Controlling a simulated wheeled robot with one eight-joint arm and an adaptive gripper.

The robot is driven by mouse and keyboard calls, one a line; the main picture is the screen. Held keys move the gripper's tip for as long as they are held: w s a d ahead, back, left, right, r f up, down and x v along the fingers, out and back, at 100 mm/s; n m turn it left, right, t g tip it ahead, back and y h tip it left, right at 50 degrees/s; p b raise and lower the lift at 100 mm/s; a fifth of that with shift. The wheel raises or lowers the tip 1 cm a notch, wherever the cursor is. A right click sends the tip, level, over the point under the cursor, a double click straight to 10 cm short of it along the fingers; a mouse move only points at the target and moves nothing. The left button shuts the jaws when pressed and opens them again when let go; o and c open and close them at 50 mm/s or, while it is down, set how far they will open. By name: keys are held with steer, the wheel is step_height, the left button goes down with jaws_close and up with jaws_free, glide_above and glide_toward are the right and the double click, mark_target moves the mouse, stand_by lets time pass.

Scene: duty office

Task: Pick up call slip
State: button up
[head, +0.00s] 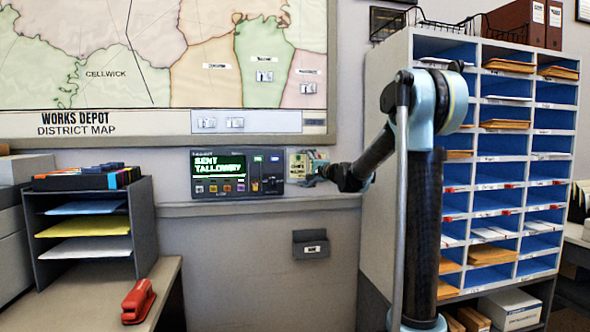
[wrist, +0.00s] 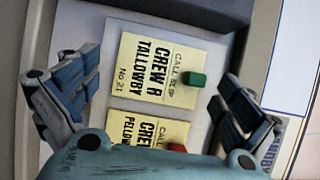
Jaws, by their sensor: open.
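A yellow call slip (wrist: 148,62) reading "CREW A TALLOWBY No 21" lies on a pale panel in the wrist view, with a green block (wrist: 194,79) at its edge. A second call slip (wrist: 150,132), with a red block (wrist: 177,148) on it, is below and partly hidden by my gripper. My gripper (wrist: 163,80) is open, its fingers on either side of the Tallowby slip with clear space between. In the head view my gripper (head: 318,172) is by the small yellow slip panel (head: 299,164), right of the console (head: 237,173) showing "SENT TALLOWBY".
A wall ledge (head: 260,206) runs under the console, with a small dark labelled box (head: 311,245) below. A pigeonhole cabinet (head: 400,130) stands at right beside my arm. A paper tray rack (head: 143,215) and red stapler (head: 138,302) are on the left desk.

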steer(key=shift+w+a, duration=0.4)
steer(key=shift+c, duration=0.2)
steer(key=c, duration=0.7)
steer(key=shift+c, duration=0.5)
steer(key=shift+r, duration=0.1)
steer(key=shift+s+d+r, duration=0.1)
steer(key=shift+d, duration=0.05)
steer(key=shift+c, duration=0.6)
steer(key=shift+s+d+r, duration=1)
steer(key=shift+s, duration=0.05)
jaws_close()
steer(key=s+d+r, duration=0.5)
steer(key=s+d, duration=0.2)
steer(key=s, duration=0.1)
steer(key=shift+d+r, duration=0.15)
steer(key=shift+r, duration=0.2)
